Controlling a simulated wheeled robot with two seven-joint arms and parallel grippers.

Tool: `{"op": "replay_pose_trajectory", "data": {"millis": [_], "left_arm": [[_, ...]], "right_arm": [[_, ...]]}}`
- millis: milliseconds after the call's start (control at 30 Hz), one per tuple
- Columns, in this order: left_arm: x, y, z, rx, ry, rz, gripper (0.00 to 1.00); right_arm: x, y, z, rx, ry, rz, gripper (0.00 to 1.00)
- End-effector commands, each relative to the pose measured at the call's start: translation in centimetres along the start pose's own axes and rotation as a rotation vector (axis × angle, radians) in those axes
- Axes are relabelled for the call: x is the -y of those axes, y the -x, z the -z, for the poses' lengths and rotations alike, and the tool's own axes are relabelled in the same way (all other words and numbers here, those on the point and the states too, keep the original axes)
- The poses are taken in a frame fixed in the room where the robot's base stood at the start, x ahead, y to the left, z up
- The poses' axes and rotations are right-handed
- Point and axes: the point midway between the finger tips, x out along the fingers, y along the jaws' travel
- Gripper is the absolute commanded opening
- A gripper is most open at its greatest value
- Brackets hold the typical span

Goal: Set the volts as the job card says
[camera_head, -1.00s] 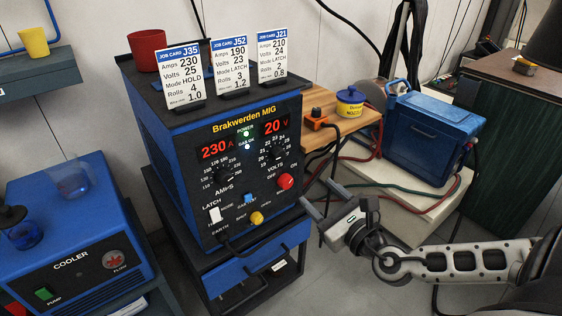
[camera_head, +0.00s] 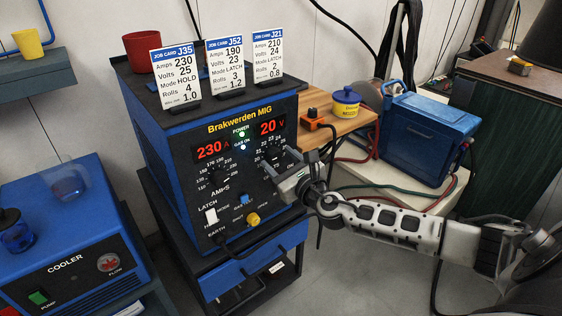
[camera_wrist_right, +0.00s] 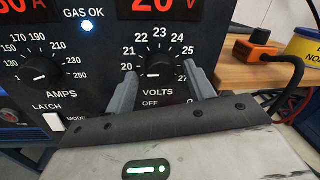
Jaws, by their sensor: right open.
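The blue-black welder (camera_head: 180,150) shows red readouts of 230 A and 20 V (camera_head: 272,127). Its black volts knob (camera_wrist_right: 160,68) sits on a dial marked about 20 to 27. My right gripper (camera_wrist_right: 162,85) is open, its two grey fingers on either side of the knob; whether they touch it I cannot tell. In the head view the right gripper (camera_head: 280,163) covers part of the dial and hides the red off/on button. Three job cards stand on top: J35 (camera_head: 175,73) with 230 amps and 25 volts, J52 (camera_head: 229,65) with 23 volts, J21 (camera_head: 267,60) with 24 volts.
The amps knob (camera_wrist_right: 40,72) is left of the volts dial. Below are a white latch switch (camera_head: 211,216) and a yellow knob (camera_head: 253,219). The cooler (camera_head: 75,250) stands left.

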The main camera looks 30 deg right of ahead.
Motion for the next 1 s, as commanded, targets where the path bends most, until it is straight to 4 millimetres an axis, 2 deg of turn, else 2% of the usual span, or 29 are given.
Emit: {"op": "replay_pose_trajectory", "data": {"millis": [167, 200, 333, 367, 733, 1000], "left_arm": [[0.01, 0.00, 0.07, -0.001, -0.001, 0.000, 0.36], [0.01, 0.00, 0.08, -0.002, -0.001, 0.000, 0.36], [0.02, 0.00, 0.09, -0.002, -0.001, 0.000, 0.36], [0.02, 0.00, 0.09, -0.002, -0.001, 0.000, 0.36], [0.03, 0.04, 0.17, -0.002, -0.001, 0.000, 0.36], [0.01, 0.14, 0.34, -0.002, 0.000, 0.001, 0.36]], "right_arm": [[-0.01, 0.00, 0.00, 0.000, 0.000, 0.000, 0.54], [-0.01, 0.01, 0.00, 0.000, 0.000, 0.000, 0.48], [0.01, 0.02, 0.00, 0.000, 0.000, 0.000, 0.12], [0.01, 0.02, 0.00, 0.000, 0.000, 0.000, 0.09], [0.05, 0.02, -0.07, -0.004, -0.047, 0.001, 0.09], [0.06, 0.03, -0.14, -0.020, -0.220, -0.004, 0.09]]}}
